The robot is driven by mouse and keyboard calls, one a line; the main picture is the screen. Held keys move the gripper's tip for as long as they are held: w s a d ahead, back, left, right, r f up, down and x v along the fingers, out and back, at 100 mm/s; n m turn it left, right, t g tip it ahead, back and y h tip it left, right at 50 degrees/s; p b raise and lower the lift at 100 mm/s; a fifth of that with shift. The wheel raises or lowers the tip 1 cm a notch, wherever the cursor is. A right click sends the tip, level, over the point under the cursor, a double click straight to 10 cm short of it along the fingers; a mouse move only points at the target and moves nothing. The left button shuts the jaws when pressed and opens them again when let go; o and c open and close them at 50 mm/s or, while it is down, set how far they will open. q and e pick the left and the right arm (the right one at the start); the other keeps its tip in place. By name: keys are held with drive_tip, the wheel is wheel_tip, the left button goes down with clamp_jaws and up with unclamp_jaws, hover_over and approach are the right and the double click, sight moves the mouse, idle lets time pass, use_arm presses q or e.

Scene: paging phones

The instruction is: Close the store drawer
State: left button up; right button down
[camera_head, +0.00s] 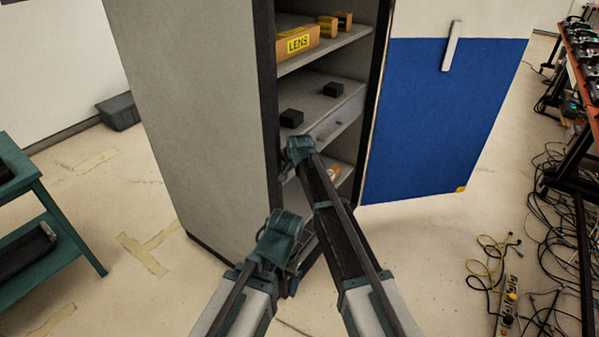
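A tall grey cabinet (190,110) stands in the middle with its right side open. Inside, a pale grey drawer front (345,114) shows below the middle shelf, with a small dark mark on its face. I cannot tell how far the drawer stands out, as my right arm hides its lower left. My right arm reaches up to the cabinet opening, with a teal joint just below the drawer front. My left arm is bent lower, in front of the cabinet's base. The fingers of both grippers are hidden behind my arm links.
The cabinet door (440,120), with a blue panel, stands open to the right. A green table (50,225) is left. Cables and a power strip (508,300) lie on the right floor.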

drive_tip(key=shift+w+a, duration=0.3)
drive_tip(key=shift+a, duration=0.1)
drive_tip(key=shift+a+r, duration=0.1)
drive_tip(key=s+d+r+p, duration=0.5)
drive_tip(key=s+r+p, duration=0.2)
drive_tip(key=s+p, duration=0.1)
drive_tip(key=shift+s+d+r, duration=0.15)
drive_tip(key=shift+d+r, duration=0.2)
drive_tip(key=shift+r, duration=0.05)
idle(0.3)
